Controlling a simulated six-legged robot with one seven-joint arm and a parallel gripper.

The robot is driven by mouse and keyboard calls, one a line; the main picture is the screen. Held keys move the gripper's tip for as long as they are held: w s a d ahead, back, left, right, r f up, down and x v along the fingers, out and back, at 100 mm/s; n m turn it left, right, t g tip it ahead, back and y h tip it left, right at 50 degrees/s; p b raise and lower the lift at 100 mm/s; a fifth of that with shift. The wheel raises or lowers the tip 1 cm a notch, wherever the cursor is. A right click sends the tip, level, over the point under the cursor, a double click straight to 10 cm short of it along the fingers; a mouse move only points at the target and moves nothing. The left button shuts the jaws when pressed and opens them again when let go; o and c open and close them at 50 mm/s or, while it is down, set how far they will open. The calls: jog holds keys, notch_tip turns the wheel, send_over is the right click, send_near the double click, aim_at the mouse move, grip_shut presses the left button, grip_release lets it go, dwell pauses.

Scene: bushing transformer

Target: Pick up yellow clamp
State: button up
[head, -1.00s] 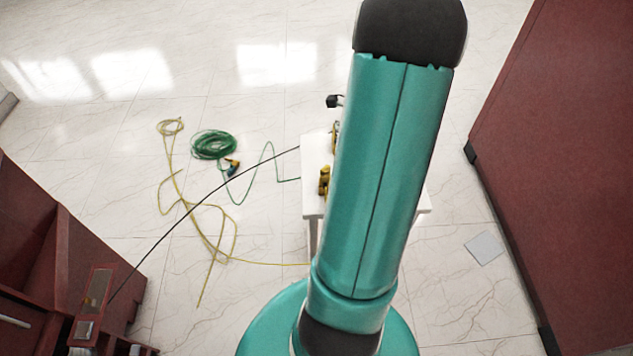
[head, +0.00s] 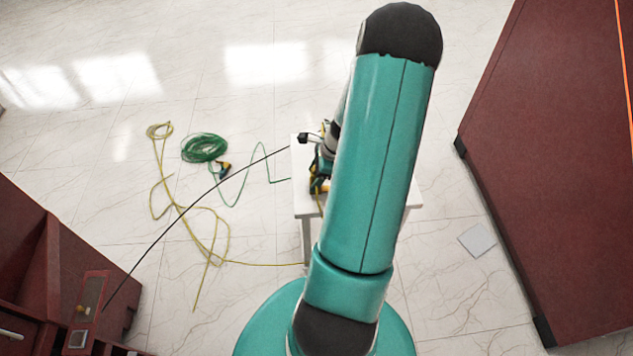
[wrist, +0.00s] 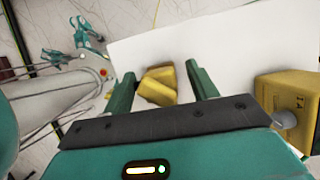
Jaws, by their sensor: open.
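The yellow clamp (wrist: 158,85) lies on the white table (wrist: 228,45) in the wrist view, a small blocky piece. My gripper (wrist: 160,69) is open, with one green finger on each side of the clamp. I cannot tell whether either finger touches it. The gripper's palm edge hides what lies nearer. In the head view my upper arm covers much of the white table (head: 303,208), and only a little yellow shows beside my wrist, too small to tell apart.
A larger yellow block (wrist: 285,103) with a grey knob stands close to the right finger. Teal clamp-like tools (wrist: 75,40) lie at the upper left. Yellow cable (head: 180,208) and a green coil (head: 204,148) lie on the floor. A red cabinet (head: 545,190) stands at right.

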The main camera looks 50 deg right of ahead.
jog(key=shift+w+a+f, duration=0.1)
jog(key=shift+w+f, duration=0.05)
jog(key=shift+f, duration=0.2)
jog(key=c, duration=1.1)
jog(key=shift+o, duration=0.2)
jog(key=shift+r, duration=0.2)
jog(key=shift+r, duration=0.3)
notch_tip(320, 180, up, 2)
jog(key=shift+r, duration=0.1)
jog(key=s+a+r, duration=0.1)
jog(key=s+r, duration=1.3)
jog(key=r, duration=0.2)
jog(key=shift+r, duration=0.2)
